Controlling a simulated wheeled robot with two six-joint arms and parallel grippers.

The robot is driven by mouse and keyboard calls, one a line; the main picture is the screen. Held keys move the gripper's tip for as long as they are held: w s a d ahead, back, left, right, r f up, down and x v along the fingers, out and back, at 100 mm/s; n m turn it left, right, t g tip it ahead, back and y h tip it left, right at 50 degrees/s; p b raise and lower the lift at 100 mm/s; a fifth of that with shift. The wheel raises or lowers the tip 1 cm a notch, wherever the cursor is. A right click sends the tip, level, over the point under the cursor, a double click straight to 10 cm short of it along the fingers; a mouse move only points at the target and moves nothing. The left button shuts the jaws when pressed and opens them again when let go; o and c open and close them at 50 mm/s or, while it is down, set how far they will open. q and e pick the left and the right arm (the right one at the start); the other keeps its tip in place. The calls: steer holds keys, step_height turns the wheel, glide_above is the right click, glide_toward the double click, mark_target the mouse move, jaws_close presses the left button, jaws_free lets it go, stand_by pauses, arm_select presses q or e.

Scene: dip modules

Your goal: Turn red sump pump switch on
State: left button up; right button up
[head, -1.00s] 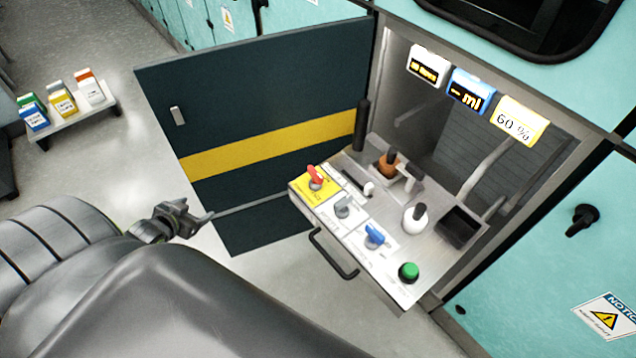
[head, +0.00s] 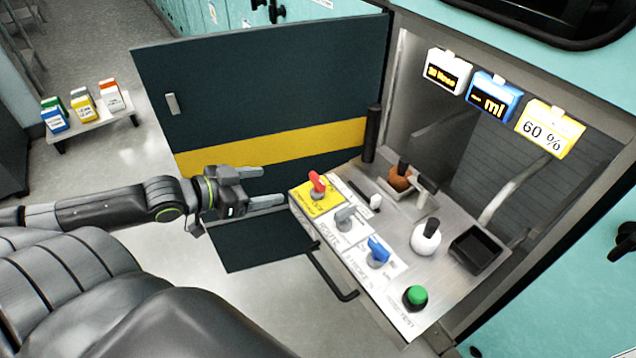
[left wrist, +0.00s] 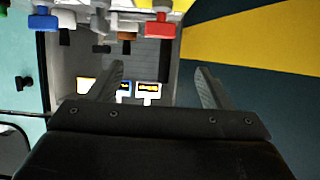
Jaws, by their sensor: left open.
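The red switch (head: 317,184) stands on a yellow label plate at the far left corner of the pull-out control panel (head: 385,215). It also shows in the left wrist view (left wrist: 160,28), ahead of the fingers and near the top edge. My left gripper (head: 268,187) is open and empty, just left of the red switch and apart from it. In the left wrist view the two fingers (left wrist: 160,82) are spread with nothing between them. My right gripper is not in view.
Beside the red switch are a grey switch (head: 346,217), a blue switch (head: 378,250) and a green button (head: 415,296). A handle (head: 335,275) juts from the panel front. The open dark door (head: 260,90) stands behind my left gripper. Display boxes (head: 492,95) hang above the panel.

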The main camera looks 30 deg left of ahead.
mark_target(317, 178)
arm_select(q)
steer(key=shift+b+x, duration=2.95)
steer(key=shift+x, duration=4.7)
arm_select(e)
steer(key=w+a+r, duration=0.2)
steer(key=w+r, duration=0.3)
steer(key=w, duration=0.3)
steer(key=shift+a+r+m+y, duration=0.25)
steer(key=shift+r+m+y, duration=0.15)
arm_select(q)
steer(key=shift+s+d, duration=0.1)
steer(key=c, duration=1)
